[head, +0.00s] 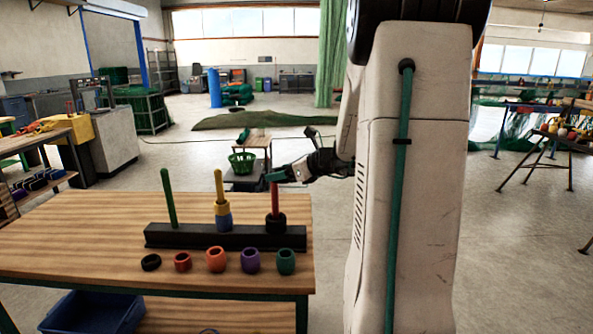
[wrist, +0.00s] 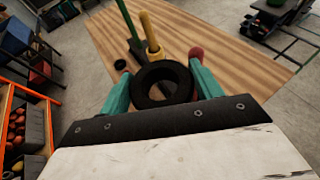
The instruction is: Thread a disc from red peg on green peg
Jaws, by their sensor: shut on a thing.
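A black base (head: 189,236) on the wooden table carries the green peg (head: 168,197), a yellow peg (head: 219,184) and the red peg (head: 275,201). The green peg is bare. A dark disc (head: 276,223) shows at the foot of the red peg. My gripper (head: 276,176) is at the top of the red peg. In the wrist view its teal fingers flank a black disc (wrist: 140,92), and it is shut on it. I cannot tell whether the red peg passes through the held disc.
Loose discs lie in front of the base: black (head: 151,262), red (head: 182,261), orange (head: 216,259), purple (head: 251,260) and green (head: 286,261). A blue bin (head: 92,312) is under the table. The tabletop left of the green peg is clear.

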